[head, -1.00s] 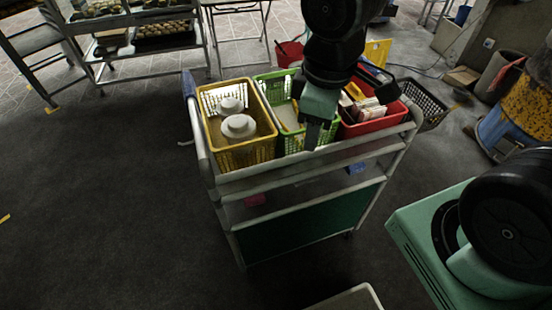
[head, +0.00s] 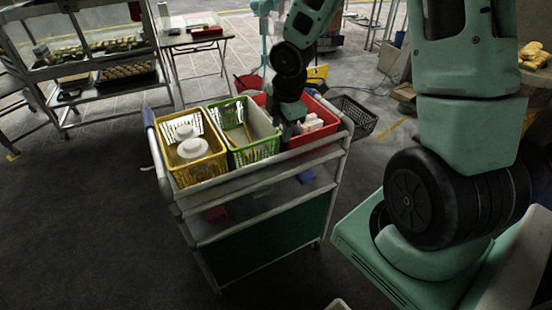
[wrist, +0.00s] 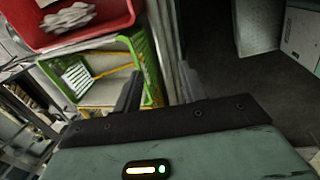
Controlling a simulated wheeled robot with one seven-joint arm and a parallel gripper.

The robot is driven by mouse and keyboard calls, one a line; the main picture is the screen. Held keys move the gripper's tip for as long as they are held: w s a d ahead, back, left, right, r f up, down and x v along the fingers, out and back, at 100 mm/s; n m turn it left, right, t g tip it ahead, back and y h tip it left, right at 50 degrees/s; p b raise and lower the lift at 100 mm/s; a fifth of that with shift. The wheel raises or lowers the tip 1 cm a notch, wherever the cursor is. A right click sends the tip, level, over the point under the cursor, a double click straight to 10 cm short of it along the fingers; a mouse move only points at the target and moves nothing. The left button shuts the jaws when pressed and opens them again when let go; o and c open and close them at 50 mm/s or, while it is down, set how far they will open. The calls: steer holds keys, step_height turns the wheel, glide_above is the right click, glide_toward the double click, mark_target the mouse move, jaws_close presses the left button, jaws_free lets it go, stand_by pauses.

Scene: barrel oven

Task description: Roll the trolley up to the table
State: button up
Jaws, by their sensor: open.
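The trolley (head: 262,191) stands in the middle of the head view, a pale metal frame with a dark green lower panel. Its top holds a yellow basket (head: 194,171), a green basket (head: 262,152) and a red bin (head: 318,133). My gripper (head: 289,138) points down at the near top rail, by the green basket and red bin. In the wrist view my gripper (wrist: 160,88) is open, with the rail (wrist: 168,50) showing between its two fingers. Whether they touch it I cannot tell. A table (head: 180,40) with a red item on it stands behind, apart from the trolley.
A metal rack (head: 84,62) with trays of food stands at the back left. A dark crate (head: 353,116) is just right of the trolley. Blue and red items lie on the trolley's lower shelf. The floor left of the trolley is clear.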

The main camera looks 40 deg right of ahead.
mark_target(277, 156)
steer(key=f+b, duration=0.1)
steer(key=f, duration=0.3)
steer(key=w+f+b, duration=0.1)
steer(key=f, duration=0.3)
steer(key=w+f, duration=0.1)
steer(key=f, duration=0.3)
steer(key=shift+w+d+b, duration=0.15)
steer(key=shift+d+b, duration=0.05)
steer(key=shift+b, duration=0.2)
jaws_close()
